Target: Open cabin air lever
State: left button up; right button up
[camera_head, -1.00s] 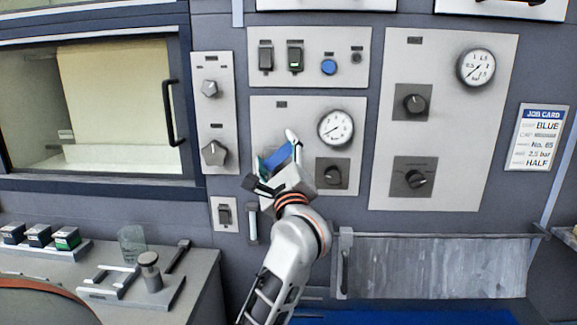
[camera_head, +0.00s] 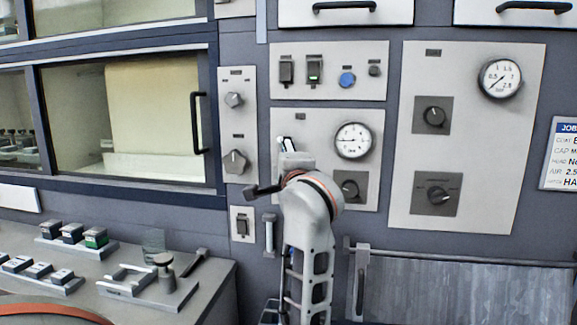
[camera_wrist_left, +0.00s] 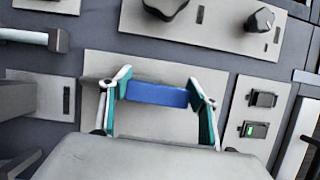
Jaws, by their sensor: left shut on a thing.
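The cabin air lever (camera_wrist_left: 157,94) is a blue bar seen in the left wrist view, in front of a light grey panel (camera_wrist_left: 145,122). My left gripper (camera_wrist_left: 158,88) has its two teal-and-white fingers at the two ends of the bar and is shut on it. In the head view my left gripper (camera_head: 286,144) is at the left part of the middle panel, beside a round gauge (camera_head: 353,141). There the gripper and wrist hide the lever. The gauge needle points left. My right gripper is not in view.
A knob (camera_head: 350,186) sits just right of my wrist. Left is a glass-fronted cabinet (camera_head: 128,111). A bench with blocks and a fixture (camera_head: 150,288) is lower left.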

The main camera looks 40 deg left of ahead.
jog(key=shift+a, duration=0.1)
pick_arm(q)
jog(key=shift+a+n, duration=0.1)
jog(key=shift+n, duration=0.2)
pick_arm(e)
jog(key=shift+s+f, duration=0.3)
pick_arm(q)
jog(key=o, duration=1.6)
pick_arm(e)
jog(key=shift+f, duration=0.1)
pick_arm(q)
jog(key=v, duration=0.7)
jog(key=shift+s, duration=0.25)
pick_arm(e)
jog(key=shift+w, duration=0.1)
